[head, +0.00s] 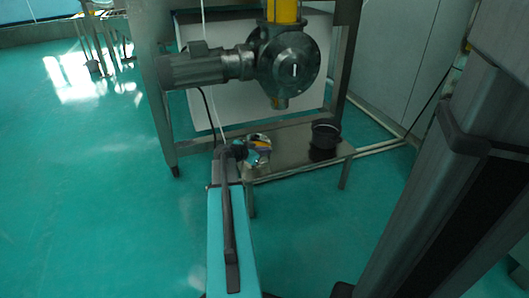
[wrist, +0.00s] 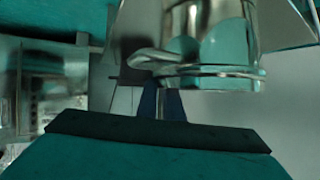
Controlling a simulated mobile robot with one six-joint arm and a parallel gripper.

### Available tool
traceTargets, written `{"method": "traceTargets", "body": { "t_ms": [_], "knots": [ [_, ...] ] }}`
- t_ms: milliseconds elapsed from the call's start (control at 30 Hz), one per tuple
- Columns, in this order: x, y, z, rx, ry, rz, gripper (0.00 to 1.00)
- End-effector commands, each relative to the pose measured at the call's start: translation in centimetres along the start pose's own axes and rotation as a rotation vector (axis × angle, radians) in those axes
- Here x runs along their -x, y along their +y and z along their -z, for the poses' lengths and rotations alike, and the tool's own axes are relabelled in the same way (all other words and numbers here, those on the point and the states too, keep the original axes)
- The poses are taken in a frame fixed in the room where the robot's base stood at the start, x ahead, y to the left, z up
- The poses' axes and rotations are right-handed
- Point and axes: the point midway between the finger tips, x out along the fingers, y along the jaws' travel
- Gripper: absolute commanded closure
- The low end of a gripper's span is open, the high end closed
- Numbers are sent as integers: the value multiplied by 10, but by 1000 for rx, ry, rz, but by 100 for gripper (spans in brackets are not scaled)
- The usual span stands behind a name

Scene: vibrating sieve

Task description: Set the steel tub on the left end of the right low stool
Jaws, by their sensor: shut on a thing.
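The steel tub (head: 259,149) is a small shiny vessel over the left end of the low stool (head: 288,160) in the head view. In the wrist view the tub (wrist: 215,35) fills the upper middle, with its rim and a lip or handle at the fingers. My gripper (head: 238,151) is at the tub's left side, and its dark fingers also show in the wrist view (wrist: 160,102). It is shut on the tub's lip or handle. I cannot tell whether the tub's base touches the stool.
A black pot (head: 325,138) stands on the right end of the stool. A grey motor (head: 192,70) and round valve housing (head: 289,62) hang above, inside a steel frame (head: 158,100). The green floor (head: 90,200) at left is clear.

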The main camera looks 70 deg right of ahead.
Motion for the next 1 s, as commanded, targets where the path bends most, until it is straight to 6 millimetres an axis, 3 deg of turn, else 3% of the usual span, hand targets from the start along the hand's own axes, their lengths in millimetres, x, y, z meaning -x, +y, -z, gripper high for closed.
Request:
{"method": "traceTargets", "body": {
  "t_ms": [33, 133, 633, 1000],
  "knots": [
    [0, 0, -1, 1, -2, -1, 90],
    [0, 0, -1, 0, -2, 0, 73],
    [8, 0, 0, 1, -1, 0, 73],
    [57, 1, 2, 1, -1, 1, 73]
  ]
}}
